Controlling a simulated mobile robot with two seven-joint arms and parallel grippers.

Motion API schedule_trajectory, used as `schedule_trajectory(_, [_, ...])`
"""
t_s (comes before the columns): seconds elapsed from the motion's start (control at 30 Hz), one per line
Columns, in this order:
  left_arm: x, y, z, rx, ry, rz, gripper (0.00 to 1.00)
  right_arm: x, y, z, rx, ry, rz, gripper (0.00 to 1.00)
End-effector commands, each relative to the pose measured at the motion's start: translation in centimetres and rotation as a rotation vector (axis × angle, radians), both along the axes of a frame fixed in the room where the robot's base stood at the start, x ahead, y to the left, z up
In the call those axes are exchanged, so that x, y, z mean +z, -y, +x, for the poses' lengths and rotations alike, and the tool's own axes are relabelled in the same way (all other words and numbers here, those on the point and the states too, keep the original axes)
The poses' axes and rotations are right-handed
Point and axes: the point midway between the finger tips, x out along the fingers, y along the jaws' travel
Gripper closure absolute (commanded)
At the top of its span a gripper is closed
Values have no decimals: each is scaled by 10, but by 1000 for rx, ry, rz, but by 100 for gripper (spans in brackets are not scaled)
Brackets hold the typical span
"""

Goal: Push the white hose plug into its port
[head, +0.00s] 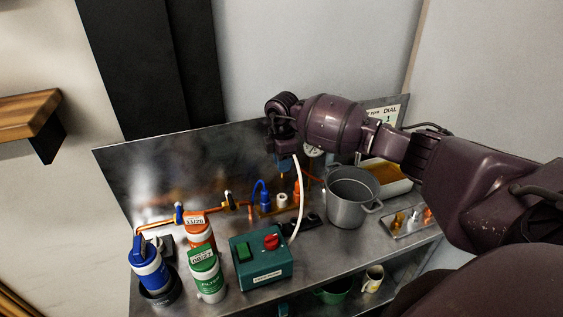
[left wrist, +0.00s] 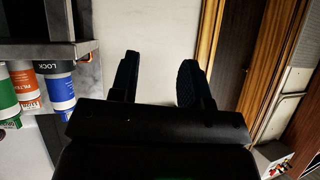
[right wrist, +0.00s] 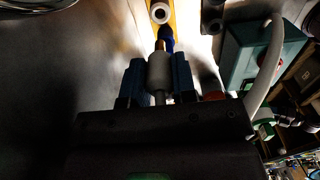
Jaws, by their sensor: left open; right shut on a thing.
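My right gripper (head: 284,162) hangs above the back of the steel bench. In the right wrist view it (right wrist: 159,80) is shut on the white hose plug (right wrist: 159,70). The white hose (head: 299,200) curves down from the gripper to the bench behind the green box. A white round port (head: 281,200) stands on the manifold below the gripper, apart from the plug; a white ring-shaped opening (right wrist: 160,13) shows beyond the plug in the right wrist view. My left gripper (left wrist: 158,80) is open and empty, seen only in the left wrist view.
A metal pot (head: 350,200) stands close on the right. A green switch box (head: 261,262) and filter canisters (head: 206,275) stand in front. A steel backsplash (head: 180,178) rises behind.

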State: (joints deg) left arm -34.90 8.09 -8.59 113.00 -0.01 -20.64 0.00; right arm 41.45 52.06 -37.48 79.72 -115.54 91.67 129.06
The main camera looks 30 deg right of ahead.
Motion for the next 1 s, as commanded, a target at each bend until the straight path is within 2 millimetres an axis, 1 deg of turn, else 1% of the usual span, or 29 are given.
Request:
schedule_trajectory(0.77, [-31, 2, 6, -4, 10, 0, 57, -50, 0, 0, 0, -2, 0, 98])
schedule_trajectory(1.0, [-37, 2, 6, -4, 10, 0, 57, -64, 0, 0, 0, -1, 0, 98])
